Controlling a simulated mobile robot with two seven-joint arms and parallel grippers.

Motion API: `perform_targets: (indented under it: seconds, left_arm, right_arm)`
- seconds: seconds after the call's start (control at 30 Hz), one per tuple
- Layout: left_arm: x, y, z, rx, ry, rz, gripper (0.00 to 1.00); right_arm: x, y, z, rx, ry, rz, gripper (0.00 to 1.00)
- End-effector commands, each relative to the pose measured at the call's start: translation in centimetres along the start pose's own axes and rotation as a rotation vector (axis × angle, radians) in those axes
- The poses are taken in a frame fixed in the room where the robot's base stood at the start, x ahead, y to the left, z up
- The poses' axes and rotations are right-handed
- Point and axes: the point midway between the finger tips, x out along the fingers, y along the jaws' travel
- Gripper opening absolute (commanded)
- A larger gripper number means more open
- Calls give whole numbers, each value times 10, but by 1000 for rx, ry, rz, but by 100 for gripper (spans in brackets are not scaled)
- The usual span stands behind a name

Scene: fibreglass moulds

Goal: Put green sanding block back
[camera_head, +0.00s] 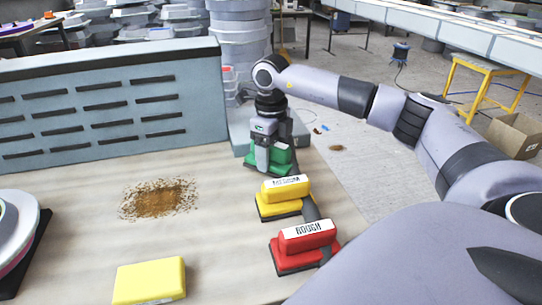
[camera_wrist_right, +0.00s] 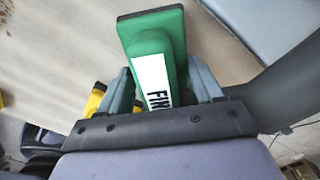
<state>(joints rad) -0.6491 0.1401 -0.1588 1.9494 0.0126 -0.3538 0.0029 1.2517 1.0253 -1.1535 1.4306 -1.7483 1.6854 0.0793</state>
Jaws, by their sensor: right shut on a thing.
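My right gripper (camera_head: 272,158) is shut on the green sanding block (camera_head: 290,158) near the back right corner of the table. In the right wrist view the green block (camera_wrist_right: 150,42) sits between the fingers, with a white label reading "FIN", the rest hidden. A yellow sanding block (camera_head: 284,190) with a partly legible white label sits just in front of it. A red sanding block (camera_head: 306,236) labelled "ROUGH" sits nearer. I cannot tell whether the green block touches the table. My left gripper is out of view.
A yellow sponge-like block (camera_head: 150,281) lies at the front of the table. A patch of brown dust (camera_head: 158,198) lies mid-table. A slotted grey-blue panel (camera_head: 110,105) stands along the back. A round tool (camera_head: 16,232) is at the left edge.

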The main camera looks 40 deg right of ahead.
Motion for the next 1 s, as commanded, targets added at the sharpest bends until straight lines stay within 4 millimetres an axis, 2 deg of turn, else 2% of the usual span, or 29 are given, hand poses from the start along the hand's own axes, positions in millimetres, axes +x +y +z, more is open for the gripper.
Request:
perform_targets:
  seconds: [0.1, 0.47, 0.5, 0.57, 0.6, 0.87, 1.0]
  left_arm:
    - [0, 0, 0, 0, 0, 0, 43]
    - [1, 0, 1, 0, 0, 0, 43]
    - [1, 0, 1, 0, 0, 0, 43]
    - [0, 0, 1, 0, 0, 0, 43]
    - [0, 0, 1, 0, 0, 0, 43]
    - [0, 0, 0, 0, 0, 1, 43]
    - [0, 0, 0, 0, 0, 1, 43]
  right_arm:
    - [11, 0, 0, 1, -1, -1, 37]
    - [15, 0, 0, 1, -1, 0, 37]
    - [16, 0, 0, 1, -1, -1, 69]
    - [15, 0, 0, 0, -1, -1, 88]
    - [15, 0, 0, 0, -1, -1, 91]
    - [14, 0, 0, 0, -1, 0, 91]
    - [4, 0, 1, 0, -3, 0, 91]
